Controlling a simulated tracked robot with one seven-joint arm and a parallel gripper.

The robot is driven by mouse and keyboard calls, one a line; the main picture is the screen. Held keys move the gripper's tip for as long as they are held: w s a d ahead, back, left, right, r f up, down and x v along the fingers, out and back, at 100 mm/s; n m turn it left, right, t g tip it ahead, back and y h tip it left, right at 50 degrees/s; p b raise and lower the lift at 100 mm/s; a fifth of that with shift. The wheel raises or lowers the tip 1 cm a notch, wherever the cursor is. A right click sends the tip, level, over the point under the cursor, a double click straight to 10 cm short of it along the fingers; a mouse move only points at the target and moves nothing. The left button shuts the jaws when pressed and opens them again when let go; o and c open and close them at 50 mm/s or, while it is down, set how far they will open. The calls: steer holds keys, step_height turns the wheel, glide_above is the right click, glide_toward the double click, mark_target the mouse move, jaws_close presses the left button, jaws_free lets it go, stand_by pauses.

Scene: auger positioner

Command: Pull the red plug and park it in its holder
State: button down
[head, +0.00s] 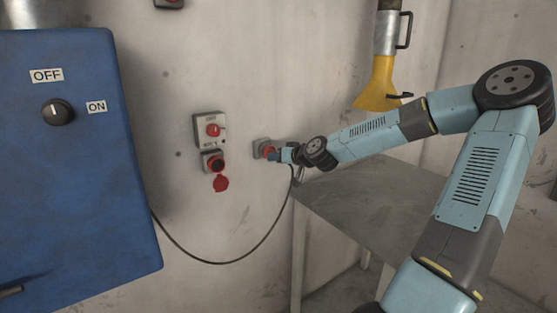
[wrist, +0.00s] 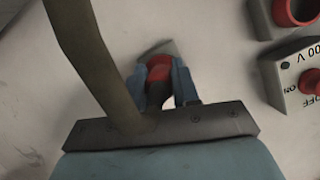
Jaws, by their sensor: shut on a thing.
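The red plug (wrist: 157,77) is between the two blue fingers of my gripper (wrist: 160,72) in the wrist view. In the head view my gripper (head: 278,155) is at the grey holder (head: 258,147) on the wall, with red showing at the holder's front. The holder (wrist: 158,48) is directly beyond the plug in the wrist view. The plug's front end is hidden, so I cannot tell how deep it sits. The wall socket (head: 212,162) is empty, its red lid (head: 221,183) hanging open below. A dark cable (head: 245,253) runs up to my gripper.
A switch box with a red button (head: 213,130) is above the socket. A blue cabinet (head: 80,160) with an OFF/ON knob (head: 57,112) fills the left. A grey metal table (head: 370,205) stands below my arm. A yellow chute (head: 377,82) hangs above.

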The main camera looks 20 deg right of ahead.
steer(key=shift+w+a, duration=0.1)
steer(key=shift+w, duration=0.3)
steer(key=c, duration=0.8)
jaws_free()
steer(key=shift+w, duration=0.1)
steer(key=shift+o, duration=0.2)
steer(key=v, duration=1.3)
steer(key=shift+s, duration=0.35)
